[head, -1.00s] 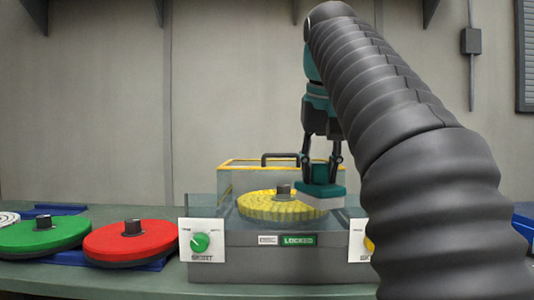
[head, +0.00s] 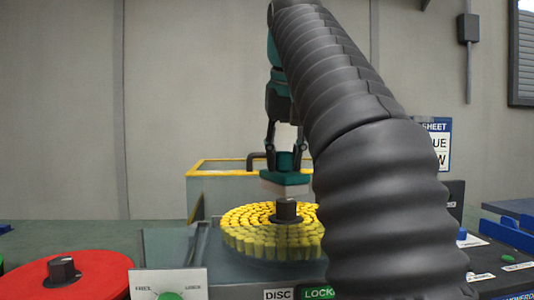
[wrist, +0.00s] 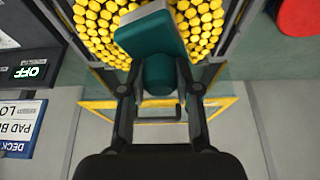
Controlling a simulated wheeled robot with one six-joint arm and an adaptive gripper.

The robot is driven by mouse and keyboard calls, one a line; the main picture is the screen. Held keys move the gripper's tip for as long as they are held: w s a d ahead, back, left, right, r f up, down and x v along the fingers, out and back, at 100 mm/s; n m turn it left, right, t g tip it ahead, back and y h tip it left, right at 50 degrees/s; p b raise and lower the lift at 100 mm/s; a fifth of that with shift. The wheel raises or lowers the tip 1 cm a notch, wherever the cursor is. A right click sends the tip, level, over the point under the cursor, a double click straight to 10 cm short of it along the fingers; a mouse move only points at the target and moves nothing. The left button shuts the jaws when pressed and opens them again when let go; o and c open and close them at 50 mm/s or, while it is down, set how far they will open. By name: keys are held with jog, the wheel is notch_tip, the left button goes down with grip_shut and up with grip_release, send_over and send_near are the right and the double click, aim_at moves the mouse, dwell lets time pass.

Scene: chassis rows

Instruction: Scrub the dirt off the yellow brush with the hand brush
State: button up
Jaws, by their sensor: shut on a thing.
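The yellow brush (head: 252,238) is a round disc of yellow bristle tufts with a dark hub. It lies in a clear-walled station, and my arm hides part of its right side. In the wrist view the yellow brush (wrist: 98,30) fills the top. My gripper (head: 286,152) is shut on the teal hand brush (head: 285,183), whose pale bristles face down over the back of the disc, near the hub. I cannot tell whether they touch it. The wrist view shows the hand brush (wrist: 152,40) across the disc and my gripper (wrist: 160,88). I see no clear dirt patch.
A red disc (head: 75,275) lies at the front left. A yellow-edged clear guard (head: 215,180) stands behind the yellow brush. The station's front has a knob panel (head: 168,285) and a partly hidden green lock sign (head: 318,293). A dark control panel (head: 500,258) lies right.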

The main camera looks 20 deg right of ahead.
aim_at(284, 173)
jog(key=shift+w+f, duration=0.1)
jog(key=shift+a+f, duration=0.15)
jog(key=shift+f, duration=2.15)
notch_tip(284, 173, down, 3)
jog(key=shift+r+b, duration=0.15)
jog(key=shift+b, duration=0.6)
jog(key=shift+d+f, duration=0.25)
grip_shut()
jog(key=shift+w+d, duration=0.15)
jog(key=shift+d, duration=0.8)
jog(key=shift+w+d, duration=0.1)
jog(key=shift+d, duration=0.85)
jog(key=shift+a+b, duration=0.25)
jog(key=shift+b, duration=0.1)
jog(key=shift+s+a+r+p, duration=0.1)
jog(key=shift+s+a+p, duration=0.05)
jog(key=shift+a, duration=0.85)
jog(key=shift+s+a+p, duration=0.1)
jog(key=shift+a+p, duration=0.05)
jog(key=shift+a, duration=0.8)
notch_tip(284, 173, up, 3)
jog(key=shift+d+r+p, duration=0.1)
jog(key=shift+r+p, duration=0.05)
jog(key=shift+p, duration=0.85)
jog(key=shift+w+r, duration=0.1)
jog(key=shift+r, duration=2.2)
